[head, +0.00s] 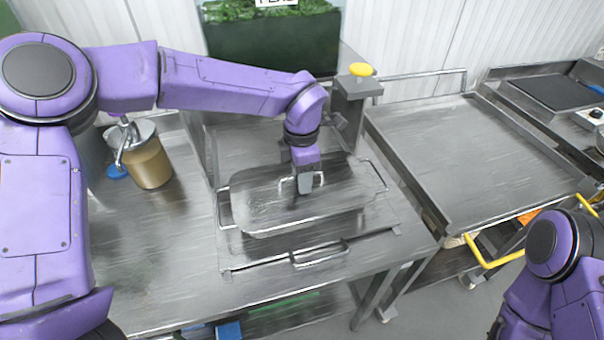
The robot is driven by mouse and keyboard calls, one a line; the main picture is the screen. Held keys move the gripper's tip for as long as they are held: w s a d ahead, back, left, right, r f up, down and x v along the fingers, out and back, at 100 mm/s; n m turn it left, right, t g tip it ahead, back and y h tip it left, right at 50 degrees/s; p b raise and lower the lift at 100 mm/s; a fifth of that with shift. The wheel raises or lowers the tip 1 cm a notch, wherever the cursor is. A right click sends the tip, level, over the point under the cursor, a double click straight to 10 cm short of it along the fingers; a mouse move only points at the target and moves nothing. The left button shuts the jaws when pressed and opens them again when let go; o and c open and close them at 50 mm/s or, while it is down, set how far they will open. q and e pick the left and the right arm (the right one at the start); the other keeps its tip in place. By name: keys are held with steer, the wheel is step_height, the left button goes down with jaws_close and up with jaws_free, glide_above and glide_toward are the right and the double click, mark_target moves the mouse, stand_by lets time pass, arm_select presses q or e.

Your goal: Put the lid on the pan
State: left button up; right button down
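The pan is a rectangular steel vessel on the worktop in the middle, with its left loop handle (225,208) and right loop handle (378,175) sticking out. The flat grey lid (262,203) lies over the pan's opening, level or nearly so. I cannot tell whether its edge is fully seated all round. My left gripper (305,186) points down at the lid's middle and appears shut on its small handle, whose ends show on both sides. The pan's inside is hidden. My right arm shows at the lower right, with its gripper out of view.
A flat steel panel with a front handle (320,254) lies under the pan. A tan container (149,162) stands at the left. A post with a yellow knob (361,69) stands behind right. An empty steel cart top (470,160) is at the right. The left worktop (150,250) is clear.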

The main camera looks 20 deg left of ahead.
arm_select(q)
step_height(320, 180, up, 10)
steer(key=b, duration=0.1)
steer(key=shift+r, duration=0.25)
